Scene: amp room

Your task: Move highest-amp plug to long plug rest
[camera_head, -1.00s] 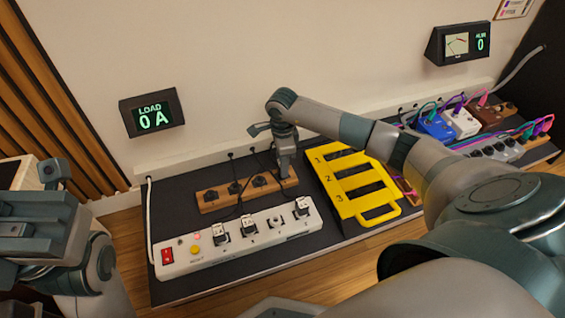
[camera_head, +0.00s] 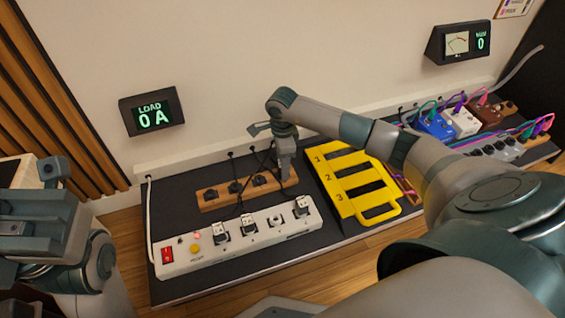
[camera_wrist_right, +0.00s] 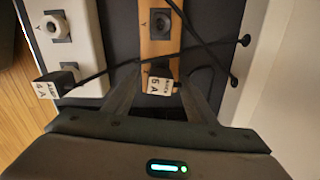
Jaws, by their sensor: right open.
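A long wooden plug rest (camera_head: 215,205) lies on the dark board, with several dark plugs or slots along it. My right gripper (camera_head: 286,178) points down at its right end. In the wrist view the right gripper (camera_wrist_right: 158,95) is open, its fingers on either side of a plug labelled 6 A (camera_wrist_right: 159,86) at the wood. The white power strip (camera_head: 175,264) in front carries several plugs, one with a label that seems to read 4 A (camera_wrist_right: 47,88), beside an empty-looking socket (camera_wrist_right: 56,26). My left arm is at the far left; its fingertips cannot be made out.
A yellow rack (camera_head: 350,208) numbered 1 to 3 stands right of the wooden rest. The load display (camera_head: 153,115) reads 0 A. Coloured pedals (camera_head: 437,126) and cables fill the right side. Black cords cross the wood near my right gripper.

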